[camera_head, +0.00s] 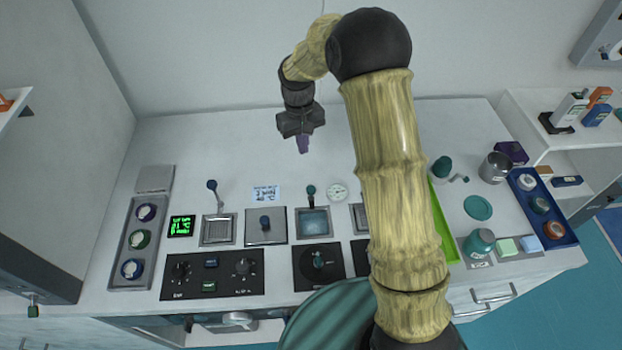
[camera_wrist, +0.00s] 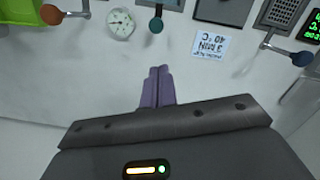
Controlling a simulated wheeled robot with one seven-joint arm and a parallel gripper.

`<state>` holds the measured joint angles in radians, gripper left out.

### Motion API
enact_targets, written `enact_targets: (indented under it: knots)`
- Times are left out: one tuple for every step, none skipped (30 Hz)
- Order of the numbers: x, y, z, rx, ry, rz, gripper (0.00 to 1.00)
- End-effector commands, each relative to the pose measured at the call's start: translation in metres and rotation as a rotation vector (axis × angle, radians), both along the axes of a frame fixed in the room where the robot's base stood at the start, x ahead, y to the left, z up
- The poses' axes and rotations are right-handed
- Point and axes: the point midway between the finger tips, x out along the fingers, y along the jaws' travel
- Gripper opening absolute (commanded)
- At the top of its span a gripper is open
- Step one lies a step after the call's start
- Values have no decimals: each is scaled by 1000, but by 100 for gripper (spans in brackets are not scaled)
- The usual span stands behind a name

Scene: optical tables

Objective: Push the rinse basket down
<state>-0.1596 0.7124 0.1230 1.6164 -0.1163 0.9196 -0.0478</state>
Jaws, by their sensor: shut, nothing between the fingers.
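My gripper (camera_head: 303,149) is shut and empty, its purple fingers hanging over the bare back part of the bench; the fingers also show in the wrist view (camera_wrist: 158,72). In front of it is a row of bench wells with levers. A blue-knobbed lever (camera_head: 212,185) stands by a mesh-topped basket (camera_head: 219,230) on the left. A teal-knobbed lever (camera_head: 311,189) stands behind a blue liquid-filled well (camera_head: 314,222). An orange-knobbed lever (camera_wrist: 50,14) shows in the wrist view. I cannot read which one is the rinse basket. The gripper touches none of them.
A lidded square (camera_head: 265,226) with a knob sits between the wells. A small sign (camera_head: 266,194) and a round dial (camera_head: 337,192) lie behind. Black control panels (camera_head: 212,273) line the front. A green tray (camera_head: 441,220) is right, partly behind my arm.

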Motion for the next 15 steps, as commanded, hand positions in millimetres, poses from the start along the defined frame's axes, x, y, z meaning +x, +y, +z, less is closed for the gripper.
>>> enact_targets:
  knots:
    - [2,1,10,1,-6,-1,0]
    - [2,1,16,2,-5,-1,0]
    - [3,1,24,2,-5,-1,0]
    - [4,1,30,1,-6,-1,0]
    - [4,2,36,1,-5,-1,0]
    - [5,2,43,1,-5,-1,0]
    - [5,2,49,0,-4,-1,0]
    - [6,2,54,1,-5,-1,0]
    - [6,2,59,0,-3,0,0]
    - [7,2,63,0,-3,0,0]
    - [7,2,66,0,-2,0,0]
    - [7,3,69,0,-1,0,0]
    - [7,3,71,0,-1,0,0]
    - [7,3,72,0,-1,0,0]
    - [7,3,73,0,0,0,0]
